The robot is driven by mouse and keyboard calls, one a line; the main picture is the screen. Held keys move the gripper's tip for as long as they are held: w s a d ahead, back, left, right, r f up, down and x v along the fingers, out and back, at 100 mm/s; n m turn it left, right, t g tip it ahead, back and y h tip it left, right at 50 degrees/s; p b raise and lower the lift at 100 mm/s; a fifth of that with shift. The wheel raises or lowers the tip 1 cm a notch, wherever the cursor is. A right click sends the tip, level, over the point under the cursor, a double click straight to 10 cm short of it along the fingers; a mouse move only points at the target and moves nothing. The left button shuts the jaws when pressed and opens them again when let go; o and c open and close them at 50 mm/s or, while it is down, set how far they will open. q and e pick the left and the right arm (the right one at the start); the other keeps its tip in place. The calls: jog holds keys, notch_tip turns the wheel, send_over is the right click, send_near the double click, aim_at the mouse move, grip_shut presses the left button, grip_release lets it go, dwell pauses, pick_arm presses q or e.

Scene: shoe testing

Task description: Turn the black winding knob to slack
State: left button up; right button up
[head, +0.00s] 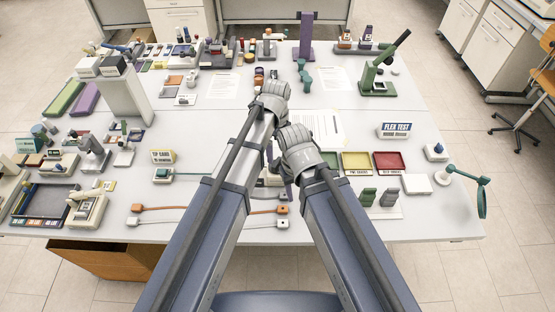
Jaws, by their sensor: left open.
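I cannot make out the black winding knob for certain; the devices on the white table (400,225) are small in the head view, and my arms cover part of its middle. My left gripper (264,102) is over the middle of the table, beyond the right one, mostly hidden by its own wrist; it is open. My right gripper (287,160) is nearer and slightly to the right, over the table's middle; its fingers are hidden behind the wrist and arm. I see nothing held in either gripper.
A green press-like stand (377,78) and a purple stand (306,38) are at the back. Several small devices crowd the left. The front right is fairly clear.

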aim_at(277, 162)
pick_arm(q)
jog(key=shift+f+b, duration=3.35)
jog(key=shift+f, duration=0.25)
jog(key=c, duration=1.4)
jog(key=shift+n, duration=0.3)
